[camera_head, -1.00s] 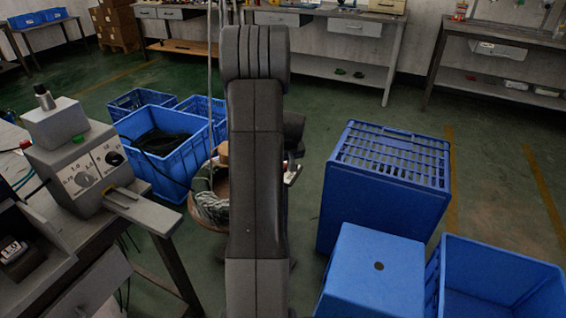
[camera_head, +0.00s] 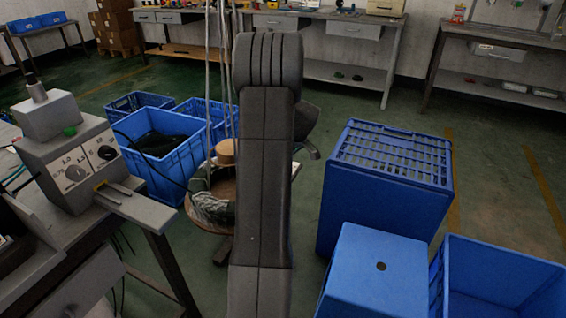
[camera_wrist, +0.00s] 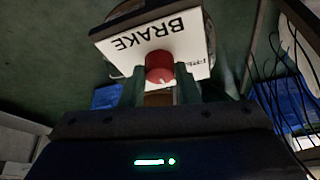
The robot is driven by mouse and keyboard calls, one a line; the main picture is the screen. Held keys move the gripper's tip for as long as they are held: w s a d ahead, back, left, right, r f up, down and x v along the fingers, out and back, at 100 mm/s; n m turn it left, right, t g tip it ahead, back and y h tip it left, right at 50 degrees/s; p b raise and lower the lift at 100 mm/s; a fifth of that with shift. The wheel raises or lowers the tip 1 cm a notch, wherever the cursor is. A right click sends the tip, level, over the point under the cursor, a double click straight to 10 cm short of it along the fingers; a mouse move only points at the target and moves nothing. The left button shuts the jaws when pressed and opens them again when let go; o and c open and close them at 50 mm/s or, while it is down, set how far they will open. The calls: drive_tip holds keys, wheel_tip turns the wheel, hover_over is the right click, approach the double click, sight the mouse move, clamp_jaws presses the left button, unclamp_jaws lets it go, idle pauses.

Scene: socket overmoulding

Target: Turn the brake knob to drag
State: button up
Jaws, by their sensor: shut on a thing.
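The red brake knob (camera_wrist: 158,66) shows in the wrist view, on a white plate (camera_wrist: 185,42) with BRAKE printed on it upside down. A smaller label at the plate's right is partly cut off and I cannot read it. My gripper (camera_wrist: 160,88) has its two dark fingers at either side of the knob and is shut on it. A small pale mark shows on the knob's near side; I cannot tell which setting it points to. In the head view my own arm hides the gripper, the knob and the plate.
A grey machine with dials (camera_head: 75,165) stands on the bench at left. Blue crates (camera_head: 165,150) lie behind it, near a round wooden-topped stand with coiled cable (camera_head: 210,205).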

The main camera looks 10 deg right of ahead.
idle(0.4)
drive_tip(key=o, duration=1)
drive_tip(key=shift+r, duration=0.1)
drive_tip(key=p+v, duration=0.3)
drive_tip(key=v, duration=1)
drive_tip(key=shift+s+d+r, duration=0.1)
drive_tip(key=shift+r, duration=0.2)
drive_tip(key=shift+f, duration=0.1)
drive_tip(key=b+x, duration=0.3)
drive_tip(key=x, duration=1)
drive_tip(key=shift+f, duration=0.35)
